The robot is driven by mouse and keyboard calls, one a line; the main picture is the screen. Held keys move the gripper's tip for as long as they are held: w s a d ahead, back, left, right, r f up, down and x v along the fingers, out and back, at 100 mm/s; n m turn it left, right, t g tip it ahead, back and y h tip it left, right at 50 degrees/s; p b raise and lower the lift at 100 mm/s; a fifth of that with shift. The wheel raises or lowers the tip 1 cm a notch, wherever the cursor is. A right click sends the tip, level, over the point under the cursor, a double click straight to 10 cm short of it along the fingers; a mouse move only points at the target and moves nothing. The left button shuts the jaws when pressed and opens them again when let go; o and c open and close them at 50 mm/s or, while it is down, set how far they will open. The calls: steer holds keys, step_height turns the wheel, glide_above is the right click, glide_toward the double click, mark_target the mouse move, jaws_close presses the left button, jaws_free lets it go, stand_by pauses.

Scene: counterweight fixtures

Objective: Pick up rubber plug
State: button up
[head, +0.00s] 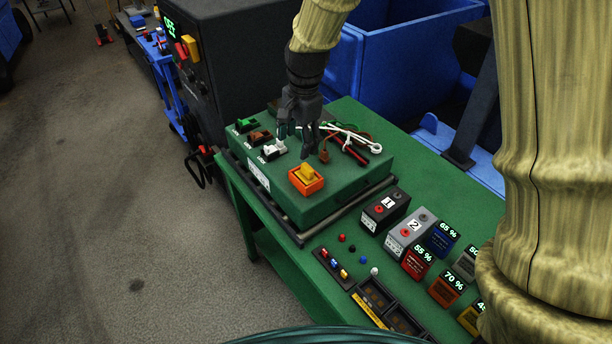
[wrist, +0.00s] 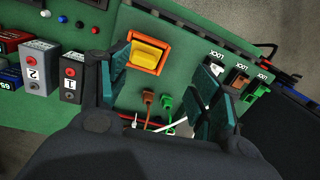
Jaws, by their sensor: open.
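My gripper (head: 298,140) points down over the green box (head: 345,187), its fingers apart and nothing between them. In the wrist view my gripper (wrist: 158,92) has one finger on each side of a brown plug (wrist: 148,97) and a green plug (wrist: 166,104), both with cables. The brown plug (head: 324,156) shows beside the fingers in the head view; the green plug is not clear there. I cannot tell which piece is the rubber plug. I see no contact with either plug.
An orange-framed yellow switch (head: 306,178) stands on the box near my gripper. White (head: 274,149), brown (head: 258,137) and green (head: 246,125) lock fittings line its left edge. Loose cables (head: 352,137) lie behind. Numbered blocks (head: 408,232) and small coloured balls (head: 352,248) occupy the green table.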

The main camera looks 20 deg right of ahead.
steer(key=s+d, duration=0.1)
steer(key=d, duration=0.1)
steer(key=m+h+p, duration=0.1)
steer(key=p, duration=0.1)
glide_above(307, 167)
steer(key=shift+g, duration=0.4)
steer(key=shift+s+f, duration=0.25)
steer(key=shift+f, duration=1)
steer(key=shift+s+f, duration=0.2)
steer(key=shift+f, duration=1.05)
steer(key=shift+w+a+f+p, duration=0.1)
steer(key=shift+w+f+p, duration=0.1)
steer(key=shift+f+p, duration=0.4)
steer(key=shift+w+f+p, duration=0.15)
steer(key=shift+f+p, duration=0.2)
steer(key=shift+f, duration=0.35)
steer(key=shift+f+p, duration=0.45)
steer(key=shift+f, duration=0.9)
steer(key=c, duration=0.9)
